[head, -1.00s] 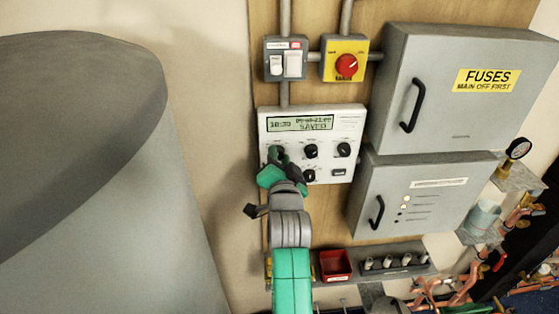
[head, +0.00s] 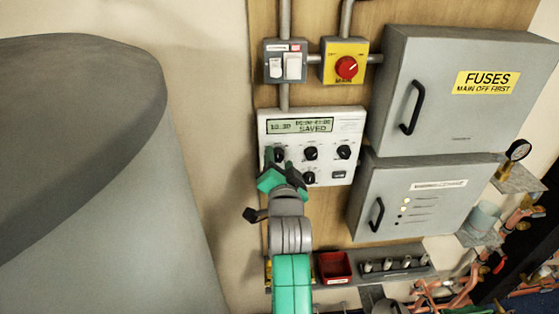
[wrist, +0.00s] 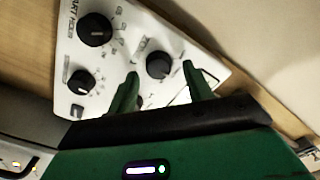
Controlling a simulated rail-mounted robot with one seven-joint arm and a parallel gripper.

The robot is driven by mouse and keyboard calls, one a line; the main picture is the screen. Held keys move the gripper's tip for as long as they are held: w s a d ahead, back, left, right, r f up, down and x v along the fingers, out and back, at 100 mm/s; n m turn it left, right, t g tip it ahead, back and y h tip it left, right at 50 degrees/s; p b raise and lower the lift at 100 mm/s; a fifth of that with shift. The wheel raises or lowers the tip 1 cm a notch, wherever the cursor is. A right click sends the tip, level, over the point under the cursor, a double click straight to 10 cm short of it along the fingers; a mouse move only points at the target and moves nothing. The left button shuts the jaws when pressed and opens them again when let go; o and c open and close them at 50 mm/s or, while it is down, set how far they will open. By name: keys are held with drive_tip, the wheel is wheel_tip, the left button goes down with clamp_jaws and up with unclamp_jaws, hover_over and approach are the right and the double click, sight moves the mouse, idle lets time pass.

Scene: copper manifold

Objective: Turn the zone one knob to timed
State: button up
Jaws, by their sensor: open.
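The white controller panel (head: 350,120) hangs on the wooden board, its display (head: 300,126) showing 10:30 and SAVED. Black knobs sit below the display: a left one (head: 279,153), a middle one (head: 311,152) and a right one (head: 344,152). My gripper (head: 277,166) is open at the left knob. In the wrist view my gripper (wrist: 160,74) has its green fingers on either side of a black knob (wrist: 159,65), with gaps visible. Its pointer setting is unclear.
A smaller knob (head: 308,177) and a button (head: 339,175) lie close to my gripper's right. Above are a switch box (head: 285,46) and a red rotary switch (head: 346,67). Grey cabinets (head: 440,125) stand out at the right; a red bin (head: 334,266) is below.

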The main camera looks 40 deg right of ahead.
drive_tip(key=v, duration=0.7)
idle(0.3)
